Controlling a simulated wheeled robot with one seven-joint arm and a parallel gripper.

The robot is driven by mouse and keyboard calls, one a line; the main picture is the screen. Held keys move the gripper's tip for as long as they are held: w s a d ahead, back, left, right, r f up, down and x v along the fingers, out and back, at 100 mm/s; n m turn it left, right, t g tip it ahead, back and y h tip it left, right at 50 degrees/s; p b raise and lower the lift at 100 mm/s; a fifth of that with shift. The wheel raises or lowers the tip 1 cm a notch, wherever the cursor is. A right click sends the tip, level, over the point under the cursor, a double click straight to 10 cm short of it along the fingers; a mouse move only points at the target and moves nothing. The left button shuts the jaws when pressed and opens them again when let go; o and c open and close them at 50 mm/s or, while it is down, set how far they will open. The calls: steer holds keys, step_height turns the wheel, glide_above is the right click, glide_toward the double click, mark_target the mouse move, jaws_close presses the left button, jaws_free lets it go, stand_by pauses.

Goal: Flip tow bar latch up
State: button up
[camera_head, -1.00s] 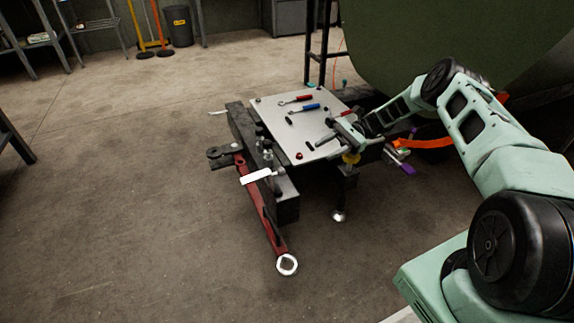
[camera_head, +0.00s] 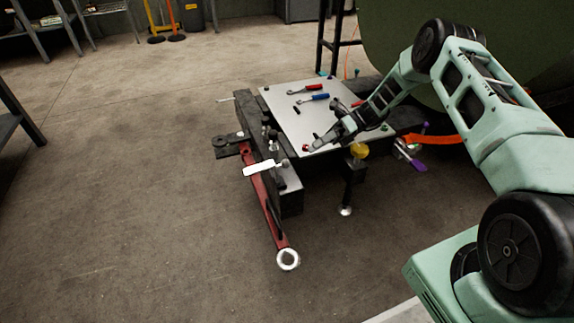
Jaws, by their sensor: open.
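The red tow bar (camera_head: 266,203) slants down from the front of a dark cart frame, with a pale ring (camera_head: 288,259) at its lower end. A white latch-like plate (camera_head: 259,169) lies across the upper part of the bar; I cannot tell for sure that it is the latch. My gripper (camera_head: 317,143) is open over the near edge of the cart's grey top plate, to the right of and above the tow bar. It is apart from the bar and the white plate. Its fingers are small and partly blend with the plate.
The grey top plate (camera_head: 290,112) carries red- and blue-handled tools (camera_head: 312,98) and a red knob. A large green curved body (camera_head: 520,60) is behind. The floor left of the tow bar is clear.

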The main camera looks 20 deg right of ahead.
mark_target(289, 162)
steer(key=b+x, duration=0.2)
steer(key=x, duration=0.7)
steer(key=shift+a+f+b, duration=0.2)
steer(key=shift+a+b, duration=0.1)
steer(key=shift+b, duration=0.1)
steer(key=shift+s+a, duration=0.15)
steer(key=shift+a, duration=0.55)
steer(key=shift+f, duration=0.1)
jaws_close()
